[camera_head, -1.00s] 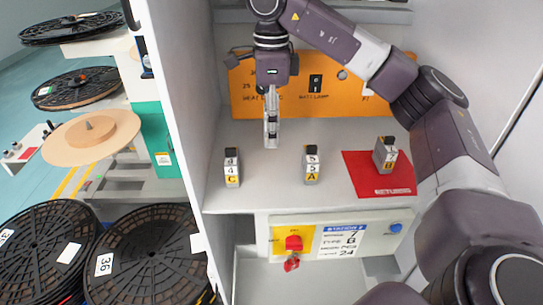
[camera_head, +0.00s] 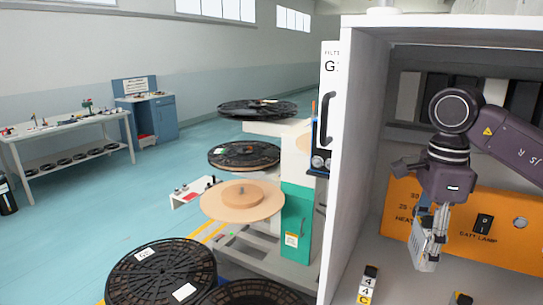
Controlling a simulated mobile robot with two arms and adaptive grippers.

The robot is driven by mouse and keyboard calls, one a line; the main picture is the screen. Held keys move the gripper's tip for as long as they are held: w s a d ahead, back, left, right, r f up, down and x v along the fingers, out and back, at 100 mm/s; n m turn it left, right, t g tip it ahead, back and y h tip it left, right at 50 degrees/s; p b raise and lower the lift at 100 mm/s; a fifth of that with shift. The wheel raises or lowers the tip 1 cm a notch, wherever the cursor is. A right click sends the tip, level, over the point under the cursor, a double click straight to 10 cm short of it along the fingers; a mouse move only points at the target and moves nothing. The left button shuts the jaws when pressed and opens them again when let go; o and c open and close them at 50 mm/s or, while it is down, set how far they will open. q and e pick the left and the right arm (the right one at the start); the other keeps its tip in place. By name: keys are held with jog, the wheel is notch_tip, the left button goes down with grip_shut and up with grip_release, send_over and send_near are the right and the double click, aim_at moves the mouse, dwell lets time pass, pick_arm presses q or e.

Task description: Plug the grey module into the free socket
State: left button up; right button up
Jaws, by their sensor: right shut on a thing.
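My right gripper (camera_head: 430,243) hangs fingers down inside the white cabinet, in front of the orange panel. It is shut on a narrow grey module (camera_head: 428,252), which is held above the shelf and partly hidden by the fingers. A small grey module with a "4 4 C" label (camera_head: 367,284) stands on the shelf at lower left of the gripper. The dark top of another module (camera_head: 462,298) just shows at the bottom edge. No free socket can be made out in this view. My left gripper is not in view.
The orange panel (camera_head: 457,240) with a black switch lies close behind the gripper. The cabinet's left wall (camera_head: 352,160) separates it from several black reels (camera_head: 160,280) and a tan disc (camera_head: 242,200). A workbench (camera_head: 65,128) stands far left across open floor.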

jog(key=s+a+f+n, duration=0.5)
jog(key=s+f+n, duration=0.2)
jog(key=n, duration=0.3)
jog(key=s+a+f+n, duration=0.6)
jog(key=s+f+n, duration=0.1)
jog(key=f+n, duration=0.3)
jog(key=shift+a+n, duration=0.25)
jog(key=shift+n, duration=0.25)
jog(key=shift+d, duration=0.1)
